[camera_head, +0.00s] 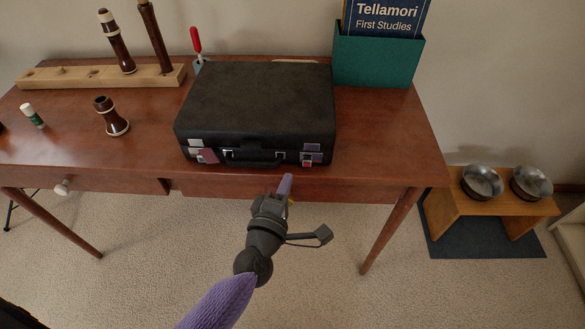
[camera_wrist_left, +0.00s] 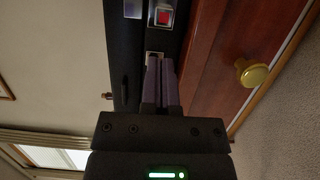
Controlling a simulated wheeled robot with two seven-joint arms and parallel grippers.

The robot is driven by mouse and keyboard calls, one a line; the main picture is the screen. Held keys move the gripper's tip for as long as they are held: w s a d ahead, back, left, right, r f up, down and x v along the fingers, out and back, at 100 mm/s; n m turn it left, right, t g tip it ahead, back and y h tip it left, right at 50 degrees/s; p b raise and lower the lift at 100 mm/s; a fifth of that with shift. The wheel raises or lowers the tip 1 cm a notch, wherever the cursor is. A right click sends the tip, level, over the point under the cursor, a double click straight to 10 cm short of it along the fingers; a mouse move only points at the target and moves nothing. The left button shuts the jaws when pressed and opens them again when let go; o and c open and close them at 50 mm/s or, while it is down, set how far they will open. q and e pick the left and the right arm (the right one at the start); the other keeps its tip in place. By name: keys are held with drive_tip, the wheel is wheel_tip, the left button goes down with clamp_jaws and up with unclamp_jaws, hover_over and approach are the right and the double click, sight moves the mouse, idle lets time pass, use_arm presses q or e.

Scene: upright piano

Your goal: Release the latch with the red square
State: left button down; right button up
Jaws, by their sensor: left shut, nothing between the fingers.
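A closed black case (camera_head: 255,105) lies on the desk with its latches and handle (camera_head: 252,157) on the front face. The right latch (camera_head: 307,158) carries a small red square, clear in the left wrist view (camera_wrist_left: 163,17) inside a pale metal frame. A dull pinkish-red patch (camera_head: 208,156) shows by the left latch (camera_head: 196,143). My left gripper (camera_head: 286,184) is shut and empty, just in front of the case and left of the right latch. In the left wrist view its fingertips (camera_wrist_left: 161,62) are close to a small metal fitting; contact cannot be told. My right gripper is not in view.
The brown desk (camera_head: 390,140) has a drawer with a brass knob (camera_wrist_left: 252,74). A green holder (camera_head: 375,60) with a book stands behind right. Dark wooden instrument pieces and a rack (camera_head: 100,77) are at left. Two metal bowls (camera_head: 482,182) sit on a low stand right.

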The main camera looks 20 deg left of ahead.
sight(297, 157)
use_arm(q)
drive_tip(key=shift+w+b, duration=0.35)
drive_tip(key=shift+w, duration=1.8)
